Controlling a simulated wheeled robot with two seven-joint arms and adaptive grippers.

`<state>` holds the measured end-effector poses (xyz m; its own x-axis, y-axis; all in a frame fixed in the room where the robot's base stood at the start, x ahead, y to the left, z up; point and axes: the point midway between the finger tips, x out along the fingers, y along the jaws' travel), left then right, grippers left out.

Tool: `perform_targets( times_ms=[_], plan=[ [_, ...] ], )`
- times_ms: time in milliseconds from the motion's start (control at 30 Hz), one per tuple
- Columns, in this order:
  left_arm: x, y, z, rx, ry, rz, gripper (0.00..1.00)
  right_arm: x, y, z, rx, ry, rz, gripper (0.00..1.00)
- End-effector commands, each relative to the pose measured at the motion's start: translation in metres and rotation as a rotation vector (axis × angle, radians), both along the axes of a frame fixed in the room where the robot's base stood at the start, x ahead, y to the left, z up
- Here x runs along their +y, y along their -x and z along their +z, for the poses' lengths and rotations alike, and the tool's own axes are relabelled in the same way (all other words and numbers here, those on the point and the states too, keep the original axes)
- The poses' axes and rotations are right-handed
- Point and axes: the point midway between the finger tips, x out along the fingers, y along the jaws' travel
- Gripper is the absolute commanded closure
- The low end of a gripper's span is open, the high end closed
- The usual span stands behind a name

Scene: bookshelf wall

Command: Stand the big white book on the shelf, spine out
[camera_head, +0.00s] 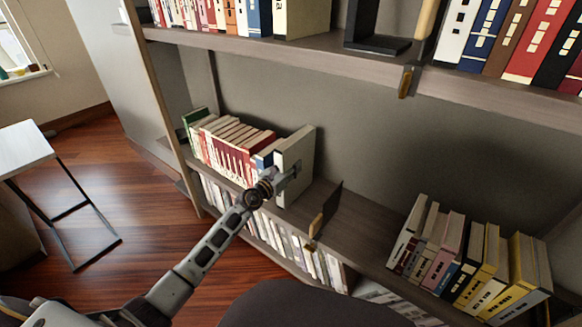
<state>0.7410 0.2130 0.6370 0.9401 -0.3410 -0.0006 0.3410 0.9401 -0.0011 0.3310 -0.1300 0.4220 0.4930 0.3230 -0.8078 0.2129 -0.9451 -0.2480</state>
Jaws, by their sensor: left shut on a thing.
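The big white book (297,153) stands upright on the middle shelf (343,212), at the right end of a row of books. My left gripper (284,178) reaches in from the lower left and is shut on the white book at its front side. The gripper's fingertips are small here and partly hidden against the book. Its neighbour on the left is a thin blue and white book (266,155). My right gripper is not in view.
A row of red-spined books (226,147) fills the shelf's left part. A dark bookend (325,212) stands right of the white book, with bare shelf around it. Leaning books (470,258) fill the right part. An upper shelf (345,57) hangs above.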

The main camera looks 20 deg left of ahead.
Motion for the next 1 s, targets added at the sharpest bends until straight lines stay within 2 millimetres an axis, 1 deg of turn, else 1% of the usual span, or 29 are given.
perform_targets(
  times_ms=[33, 500, 533, 700, 733, 933, 967, 1000],
  plan=[
    [0.001, -0.002, 0.009, -0.013, 0.004, 0.003, 1.0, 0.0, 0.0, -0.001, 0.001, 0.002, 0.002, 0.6],
    [0.001, -0.002, 0.006, -0.013, 0.004, 0.003, 1.0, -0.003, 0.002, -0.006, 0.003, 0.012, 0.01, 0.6],
    [0.001, -0.002, 0.006, -0.013, 0.004, 0.003, 0.65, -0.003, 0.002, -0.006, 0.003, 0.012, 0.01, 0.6],
    [0.0, -0.001, 0.003, -0.009, 0.002, 0.002, 0.43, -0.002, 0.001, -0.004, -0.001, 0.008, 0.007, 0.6],
    [0.0, -0.001, 0.002, -0.008, 0.002, 0.002, 0.41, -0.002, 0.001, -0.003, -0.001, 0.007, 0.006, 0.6],
    [0.0, -0.001, 0.0, -0.004, 0.001, 0.001, 0.41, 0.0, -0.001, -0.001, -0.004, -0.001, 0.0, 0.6],
    [0.0, 0.001, -0.009, 0.01, -0.002, -0.002, 0.41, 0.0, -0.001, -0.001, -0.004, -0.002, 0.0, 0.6],
    [0.0, 0.001, -0.009, 0.01, -0.002, -0.002, 0.41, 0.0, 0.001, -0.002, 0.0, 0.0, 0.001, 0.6]
  ],
)
